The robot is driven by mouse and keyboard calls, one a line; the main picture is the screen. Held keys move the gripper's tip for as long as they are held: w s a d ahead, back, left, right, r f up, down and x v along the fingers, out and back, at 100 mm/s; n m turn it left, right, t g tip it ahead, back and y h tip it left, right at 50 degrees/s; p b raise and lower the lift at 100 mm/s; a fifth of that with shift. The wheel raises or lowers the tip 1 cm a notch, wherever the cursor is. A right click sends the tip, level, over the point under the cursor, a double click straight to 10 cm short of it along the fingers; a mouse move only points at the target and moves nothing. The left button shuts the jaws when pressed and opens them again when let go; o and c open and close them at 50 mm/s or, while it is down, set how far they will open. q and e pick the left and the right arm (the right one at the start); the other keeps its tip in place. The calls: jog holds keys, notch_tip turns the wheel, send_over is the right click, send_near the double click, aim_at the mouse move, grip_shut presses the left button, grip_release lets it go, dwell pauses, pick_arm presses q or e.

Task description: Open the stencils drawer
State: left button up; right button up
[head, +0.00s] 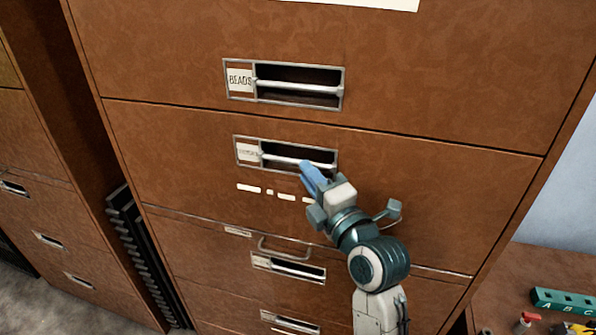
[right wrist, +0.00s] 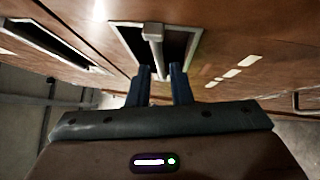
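The brown cabinet drawer (head: 400,190) below the one labelled BEADS has white dashes (head: 250,188) painted on its front. Its small label (head: 248,153) is too blurred to read. This drawer looks flush with the cabinet. Its pale bar handle (head: 283,158) spans a recessed metal frame, and the bar (right wrist: 154,52) also shows in the right wrist view. My right gripper (head: 307,170) is at the right end of this handle. In the right wrist view its two dark fingers (right wrist: 161,75) are apart, with the bar's near end between or just beyond them; contact is unclear. My left gripper is not in view.
The BEADS drawer (head: 420,80) is above. Lower drawers have similar handles (head: 290,267), and a thin wire-like handle (head: 285,247) is just below. Another cabinet (head: 35,210) stands at the left. A low surface at the right holds a green lettered strip (head: 565,300) and small items.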

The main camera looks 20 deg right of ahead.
jog(key=p+x, duration=0.1)
jog(key=x, duration=0.3)
jog(key=shift+d+r, duration=0.1)
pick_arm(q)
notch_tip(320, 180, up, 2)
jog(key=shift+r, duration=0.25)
pick_arm(e)
jog(key=shift+w, duration=0.35)
grip_shut()
